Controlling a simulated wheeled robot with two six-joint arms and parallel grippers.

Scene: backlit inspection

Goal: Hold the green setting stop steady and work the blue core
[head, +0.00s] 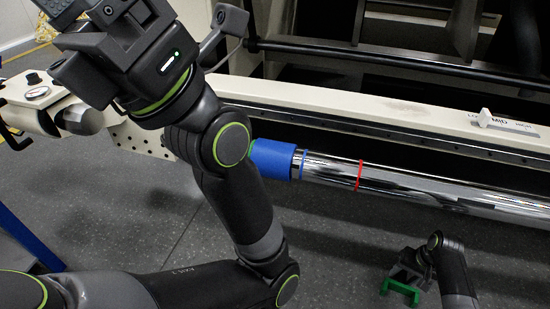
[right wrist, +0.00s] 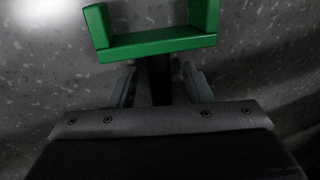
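The blue core (head: 272,159) is a blue sleeve at the left end of a chrome tube (head: 430,185). A small sliver of green (head: 253,146) shows at its left edge, mostly hidden by my left arm. A green U-shaped piece (head: 400,291) is at my right gripper (head: 405,277), low on the right, apart from the tube. In the right wrist view the green piece (right wrist: 160,42) sits ahead of the right gripper (right wrist: 159,76), its dark stem between the fingers. I cannot tell which green part is the setting stop. My left gripper (head: 85,40) is at upper left, fingertips not distinguishable.
The tube has a blue line (head: 304,164) and a red band (head: 360,175). A cream beam (head: 380,115) with a white slider (head: 490,120) marked with LOW and MID runs behind it. Grey floor (head: 330,255) is open below the tube. A blue frame (head: 25,240) stands at left.

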